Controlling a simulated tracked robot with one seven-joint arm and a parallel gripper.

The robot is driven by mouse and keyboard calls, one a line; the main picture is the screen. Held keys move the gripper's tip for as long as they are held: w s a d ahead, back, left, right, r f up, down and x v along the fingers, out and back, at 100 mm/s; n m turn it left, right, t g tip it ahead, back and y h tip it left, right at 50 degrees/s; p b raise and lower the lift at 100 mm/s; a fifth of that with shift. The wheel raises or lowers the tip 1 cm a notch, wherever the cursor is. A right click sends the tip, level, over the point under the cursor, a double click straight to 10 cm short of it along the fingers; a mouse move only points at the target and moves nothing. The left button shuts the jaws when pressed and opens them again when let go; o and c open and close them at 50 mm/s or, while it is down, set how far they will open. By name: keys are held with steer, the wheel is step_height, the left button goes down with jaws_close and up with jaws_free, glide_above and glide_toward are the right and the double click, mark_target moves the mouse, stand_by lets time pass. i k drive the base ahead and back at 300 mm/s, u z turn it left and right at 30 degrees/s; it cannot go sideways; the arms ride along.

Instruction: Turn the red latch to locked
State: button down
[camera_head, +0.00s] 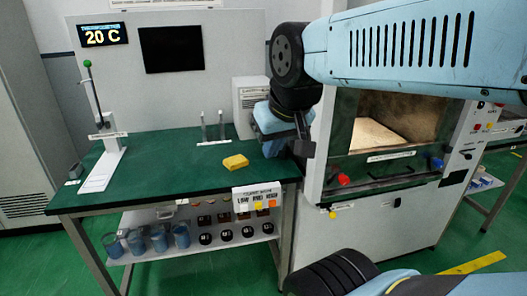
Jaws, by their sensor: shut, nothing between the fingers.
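The red latch (344,180) is a small red piece at the lower left of the front of the grey microwave cabinet (318,165), under the left part of its window. I cannot tell from this view which way it is turned. My gripper (303,147) is shut and empty, in front of the cabinet's left edge as seen here. It appears up and to the left of the red latch, apart from it. A blue latch (437,163) sits at the lower right of the same front. My arm hides the cabinet's upper part.
A green-topped bench (170,170) stands left of the cabinet, with a yellow sponge-like block (235,162), a white stand with a green-tipped lever (98,150), and thin upright holders. Its lower shelf holds blue beakers and small dark items.

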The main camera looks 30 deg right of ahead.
mark_target(340, 179)
steer(key=u, duration=0.65)
steer(key=k, duration=2.2)
steer(key=z, duration=0.55)
steer(key=i, duration=1)
steer(key=u, duration=0.05)
